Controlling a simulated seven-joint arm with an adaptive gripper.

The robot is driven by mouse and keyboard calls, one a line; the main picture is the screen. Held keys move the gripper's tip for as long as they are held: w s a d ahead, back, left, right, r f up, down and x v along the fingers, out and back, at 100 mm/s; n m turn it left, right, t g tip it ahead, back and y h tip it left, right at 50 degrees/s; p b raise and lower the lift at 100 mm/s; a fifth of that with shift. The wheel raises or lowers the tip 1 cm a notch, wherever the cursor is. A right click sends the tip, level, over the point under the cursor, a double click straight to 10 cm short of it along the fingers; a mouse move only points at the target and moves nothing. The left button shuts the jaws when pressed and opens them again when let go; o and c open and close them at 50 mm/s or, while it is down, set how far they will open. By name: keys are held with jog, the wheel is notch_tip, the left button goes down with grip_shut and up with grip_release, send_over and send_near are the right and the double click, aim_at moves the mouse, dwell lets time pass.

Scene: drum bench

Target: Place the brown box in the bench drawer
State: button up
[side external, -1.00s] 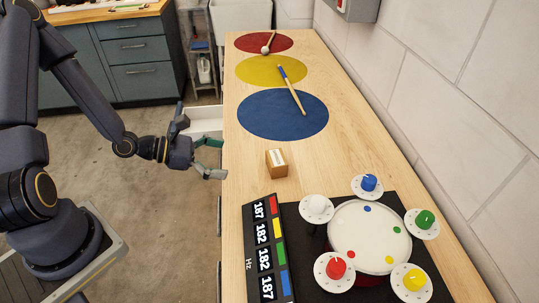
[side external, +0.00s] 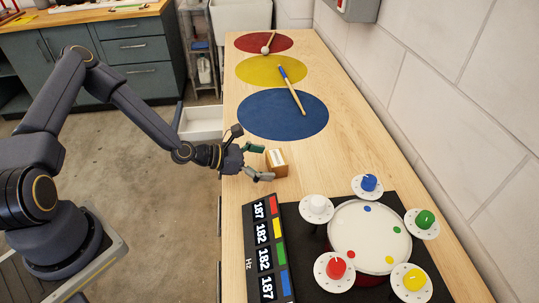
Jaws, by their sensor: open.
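The brown box (side external: 277,162) is small, with a white label on its top. It stands on the wooden bench (side external: 215,185) between the blue circle and the black drum panel. My gripper (side external: 262,163) is open at the left side of the box, with its fingers pointing right. One finger is by the box's far left corner and the other by its near left edge. I cannot tell whether either finger touches it. The bench drawer (side external: 201,123) is white and pulled out from the bench's left side, beyond my gripper. The part of it that shows looks empty.
A black panel (side external: 300,235) with a white drum, coloured knobs and a number display lies nearer the camera. Red, yellow and blue circles (side external: 283,117) with two mallets lie farther along. A block wall (side external: 480,110) bounds the right side. Open floor lies left.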

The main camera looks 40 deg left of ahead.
aim_at(268, 162)
jog(key=x, duration=0.3)
jog(key=shift+w+d+f, duration=0.1)
jog(key=shift+w+d, duration=0.05)
jog(key=shift+w, duration=0.1)
jog(key=shift+c, duration=0.2)
jog(key=c, duration=1.3)
notch_tip(268, 162, up, 9)
jog(key=shift+f, duration=0.1)
jog(key=shift+s+a+r+n+y, duration=0.2)
jog(key=shift+s+a+r, duration=0.1)
jog(key=shift+r, duration=0.3)
jog(key=shift+s+a+r+n+y, duration=0.1)
jog(key=shift+s+a+r+y, duration=0.15)
jog(key=shift+r, duration=0.35)
jog(key=a+n+t+y, duration=0.1)
jog(key=a+n+y, duration=0.1)
jog(key=a, duration=0.1)
jog(key=s+a+r+n+t+y, duration=0.1)
jog(key=a+n+y, duration=0.1)
jog(key=a, duration=0.1)
jog(key=s+a+n+y, duration=0.1)
jog(key=a+n+y, duration=0.1)
jog(key=a+y, duration=0.1)
jog(key=shift+s+a+r+n+t, duration=0.15)
jog(key=shift+a+r+n+t, duration=0.2)
jog(key=shift+r+n+t, duration=0.05)
